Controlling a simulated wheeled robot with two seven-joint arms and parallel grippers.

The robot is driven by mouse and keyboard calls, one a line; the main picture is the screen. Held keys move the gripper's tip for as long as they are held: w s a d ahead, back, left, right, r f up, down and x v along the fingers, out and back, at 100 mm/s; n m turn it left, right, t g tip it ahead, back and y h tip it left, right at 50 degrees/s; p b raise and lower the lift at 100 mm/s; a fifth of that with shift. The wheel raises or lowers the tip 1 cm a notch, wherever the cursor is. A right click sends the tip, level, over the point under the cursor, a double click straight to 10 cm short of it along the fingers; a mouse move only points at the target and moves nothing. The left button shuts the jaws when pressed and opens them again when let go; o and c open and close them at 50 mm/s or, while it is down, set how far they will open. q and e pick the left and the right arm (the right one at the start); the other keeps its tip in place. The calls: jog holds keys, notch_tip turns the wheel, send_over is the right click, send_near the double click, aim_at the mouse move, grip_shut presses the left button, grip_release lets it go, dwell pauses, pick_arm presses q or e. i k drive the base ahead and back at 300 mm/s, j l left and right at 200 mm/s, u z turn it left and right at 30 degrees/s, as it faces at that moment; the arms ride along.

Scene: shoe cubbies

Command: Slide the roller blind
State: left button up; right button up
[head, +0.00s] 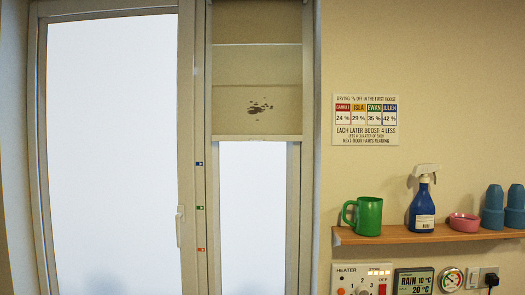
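The roller blind (282,75) is a beige sheet hanging over the upper part of the narrow window right of the middle post. A pale line crosses its upper part, and a cluster of dark spots marks its lower part. Its bottom bar (232,137) lies a little above the level of the blue marker (199,164). Below the bar the bright pane (252,215) is uncovered. A green marker (200,208) and a red marker (201,250) sit lower on the post. Neither of my grippers is in view.
A large window (112,150) with a handle (180,226) stands at left. On the right, a wooden shelf (400,237) holds a green mug (368,216), a spray bottle (422,208), a pink bowl (464,222) and blue cups (492,210). A heater panel (347,275) and sign (365,121) are on the wall.

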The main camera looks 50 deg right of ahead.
aim_at(248, 113)
jog(key=i+l+z, duration=0.1)
jog(key=i+z, duration=0.8)
jog(key=i+j+z, duration=0.2)
jog(key=z, duration=0.2)
jog(key=i, duration=0.1)
